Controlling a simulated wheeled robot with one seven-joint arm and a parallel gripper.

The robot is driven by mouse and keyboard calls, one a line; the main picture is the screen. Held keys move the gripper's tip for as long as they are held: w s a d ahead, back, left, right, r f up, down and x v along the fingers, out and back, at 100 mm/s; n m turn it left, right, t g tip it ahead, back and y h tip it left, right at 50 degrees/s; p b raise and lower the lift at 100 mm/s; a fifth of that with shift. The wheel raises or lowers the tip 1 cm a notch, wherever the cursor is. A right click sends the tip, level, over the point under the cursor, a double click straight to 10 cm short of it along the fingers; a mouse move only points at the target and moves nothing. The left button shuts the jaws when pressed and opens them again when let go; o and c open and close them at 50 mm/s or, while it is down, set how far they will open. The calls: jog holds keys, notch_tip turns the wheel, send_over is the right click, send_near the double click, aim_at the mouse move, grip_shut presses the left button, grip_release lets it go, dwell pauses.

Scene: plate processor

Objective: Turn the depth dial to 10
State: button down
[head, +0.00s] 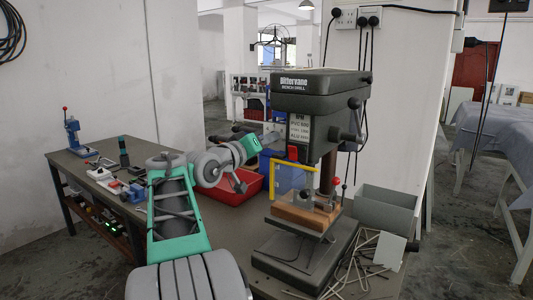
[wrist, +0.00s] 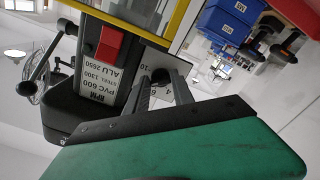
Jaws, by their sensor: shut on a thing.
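The bench drill (head: 320,95) stands on the right of the bench, with a dark grey head and a white speed label on its front. In the wrist view the depth dial (wrist: 160,76) is a small dark knob over a pale plate with numbers, of which 10, 6 and 4 seem to show. My gripper (wrist: 164,82) is shut on the dial, one finger on each side of it. The fingers hide most of the dial, and I cannot read its setting. In the head view my gripper (head: 270,138) reaches the left side of the drill head.
A red switch (wrist: 110,43) and a yellow guard frame (head: 277,182) are close to my gripper. A red tray (head: 248,190) and blue bins (head: 284,172) stand behind. A wooden block (head: 300,217) is under the drill. A grey box (head: 383,212) and loose rods lie at right.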

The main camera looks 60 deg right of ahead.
jog(key=shift+w+m+b, duration=0.2)
jog(key=shift+m+b, duration=3.3)
jog(key=shift+m, duration=1.1)
jog(key=c, duration=1.4)
grip_release()
jog(key=shift+d, duration=0.1)
jog(key=shift+o, duration=0.2)
jog(key=w+a, duration=0.1)
jog(key=a, duration=0.6)
jog(key=shift+a, duration=0.4)
jog(key=shift+w, duration=0.1)
